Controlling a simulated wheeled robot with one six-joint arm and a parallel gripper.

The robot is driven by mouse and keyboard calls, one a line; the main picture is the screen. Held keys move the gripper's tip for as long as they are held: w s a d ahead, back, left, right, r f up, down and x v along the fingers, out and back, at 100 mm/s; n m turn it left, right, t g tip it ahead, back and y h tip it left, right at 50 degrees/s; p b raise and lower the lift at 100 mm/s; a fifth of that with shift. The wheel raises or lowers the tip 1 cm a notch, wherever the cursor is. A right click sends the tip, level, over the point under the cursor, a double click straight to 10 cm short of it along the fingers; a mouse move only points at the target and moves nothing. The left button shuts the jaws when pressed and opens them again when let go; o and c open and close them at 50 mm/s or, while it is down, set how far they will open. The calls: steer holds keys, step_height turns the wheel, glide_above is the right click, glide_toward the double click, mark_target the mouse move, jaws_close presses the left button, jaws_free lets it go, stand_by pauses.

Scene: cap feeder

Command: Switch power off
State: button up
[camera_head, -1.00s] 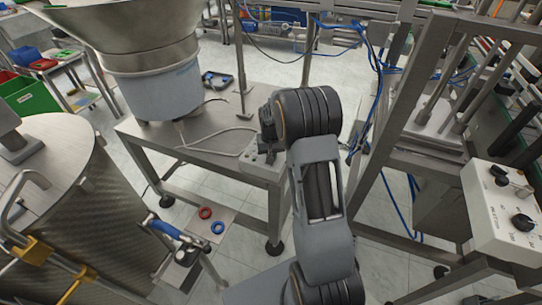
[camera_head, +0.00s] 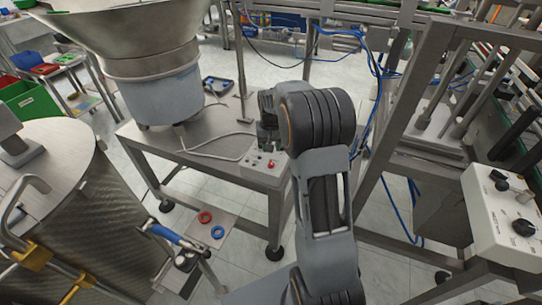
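A small light-grey control box (camera_head: 256,174) sits at the front right corner of the steel feeder table (camera_head: 214,119). A red button or lamp (camera_head: 271,164) and a few smaller dark controls show on its top face. A pale cable runs from the box across the table. My dark gripper (camera_head: 267,148) is at the end of my arm, just above and behind the box. Its fingers are too small and dark to tell apart, and my arm partly hides it. I cannot tell whether it touches the box.
The bowl feeder (camera_head: 160,91) stands on the same table. A white box with black knobs (camera_head: 503,212) is on the steel frame at right. A metal drum (camera_head: 55,190) stands at left. Red (camera_head: 204,217) and blue (camera_head: 217,232) rings lie on a low plate.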

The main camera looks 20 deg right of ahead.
step_height(320, 180, up, 6)
steer(key=shift+r, duration=0.2)
stand_by(0.6)
steer(key=s+a+r+n+t+p, duration=0.1)
steer(key=s+a+r, duration=0.1)
steer(key=s, duration=0.5)
steer(key=s+a+r+n+t+p, duration=0.1)
steer(key=s+a+r, duration=0.1)
steer(key=s+a, duration=0.3)
steer(key=s+a+r+n+t+p, duration=0.1)
steer(key=s+a, duration=0.3)
steer(key=s, duration=0.6)
steer(key=shift+s+r+n+t, duration=0.15)
steer(key=shift+r+n+t, duration=0.15)
steer(key=shift+r, duration=0.45)
